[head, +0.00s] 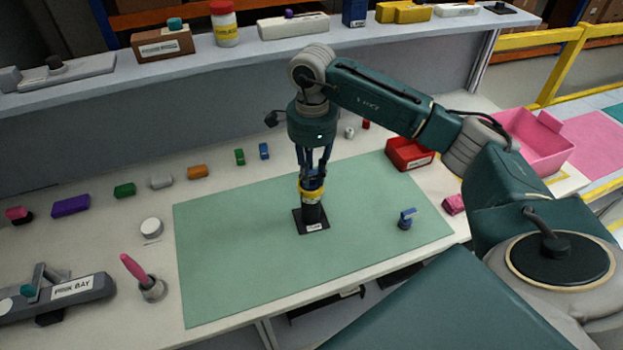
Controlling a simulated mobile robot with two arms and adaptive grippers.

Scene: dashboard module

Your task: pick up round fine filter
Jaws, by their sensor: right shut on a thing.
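My right gripper (314,172) points straight down over the green mat (240,260). Its fingers are shut on a round part with a blue top and a yellow band (312,190). This part sits at the top of a black cylinder (312,213) on a square black base with a white label. I cannot tell whether the part is apart from the cylinder, and no label on it reads as round fine filter. The fingers hide some of its top. My left gripper is not in view.
A small blue part (405,222) stands on the mat to the right. A white round part (151,227) and a pink-handled tool (134,268) are left of the mat. A red bin (408,154) and a pink bin (535,138) stand at right. The mat's left half is clear.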

